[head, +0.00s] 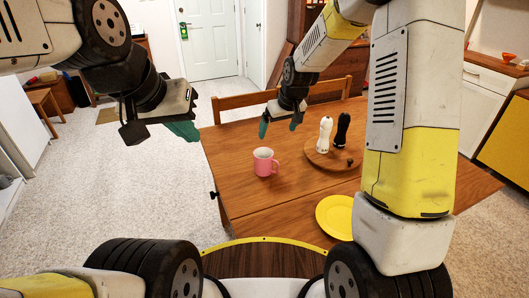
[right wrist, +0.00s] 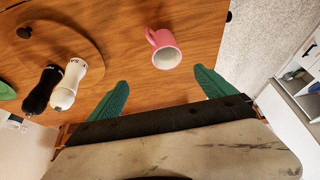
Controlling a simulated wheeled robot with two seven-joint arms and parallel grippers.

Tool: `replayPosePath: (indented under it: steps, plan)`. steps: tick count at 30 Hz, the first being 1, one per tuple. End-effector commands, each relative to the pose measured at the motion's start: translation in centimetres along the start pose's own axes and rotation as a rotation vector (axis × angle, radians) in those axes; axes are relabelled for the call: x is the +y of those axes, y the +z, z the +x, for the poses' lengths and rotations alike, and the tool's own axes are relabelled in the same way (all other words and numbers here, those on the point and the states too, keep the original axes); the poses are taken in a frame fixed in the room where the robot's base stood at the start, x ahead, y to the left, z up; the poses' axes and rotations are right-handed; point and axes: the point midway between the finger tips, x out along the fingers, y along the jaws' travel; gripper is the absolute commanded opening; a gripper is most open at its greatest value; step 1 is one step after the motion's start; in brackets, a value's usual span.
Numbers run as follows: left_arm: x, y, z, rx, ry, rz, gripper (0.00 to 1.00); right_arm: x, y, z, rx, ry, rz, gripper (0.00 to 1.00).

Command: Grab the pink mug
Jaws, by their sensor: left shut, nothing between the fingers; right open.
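The pink mug (head: 264,162) stands upright on the wooden table, left of the round board, with its handle toward the right in the head view. In the right wrist view the mug (right wrist: 164,48) lies ahead of and between the fingertips, apart from them, with its white inside showing. My right gripper (head: 280,126) is open and empty above the table, beyond the mug in the head view; its green fingers (right wrist: 158,90) are spread wide in the wrist view. My left gripper (head: 186,130) is shut and empty, off the table's left side over the carpet.
A round wooden board (head: 325,158) holds a white shaker (head: 324,134) and a black shaker (head: 342,131), right of the mug. A yellow plate (head: 338,216) lies near the front. A chair (head: 235,100) stands behind the table. The tabletop left of the mug is clear.

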Motion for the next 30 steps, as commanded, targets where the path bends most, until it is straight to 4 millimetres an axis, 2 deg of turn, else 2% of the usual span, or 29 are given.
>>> replayPosePath:
  steps: [1,3,6,9,20,30]
  plan:
    - [0.0,0.0,0.0,0.000,0.000,0.000,0.00,-0.4,-0.1,2.9,-0.016,-0.008,-0.020,0.94]
    - [0.0,0.0,0.0,0.000,0.000,0.000,0.00,-0.8,-0.2,5.8,-0.023,-0.015,-0.045,0.94]
    - [0.0,0.0,0.0,0.000,0.000,0.000,0.00,-1.4,-0.2,9.1,-0.031,-0.024,-0.070,0.94]
    - [0.0,0.0,0.0,0.000,0.000,0.000,0.00,-1.7,-0.1,11.2,-0.035,-0.029,-0.087,0.94]
    - [0.0,0.0,0.0,0.000,0.000,0.000,0.00,-1.9,0.1,15.3,-0.037,-0.032,-0.098,0.94]
    - [0.0,0.0,0.0,0.000,0.000,0.000,0.00,-1.7,0.0,19.9,-0.038,-0.032,-0.097,0.94]
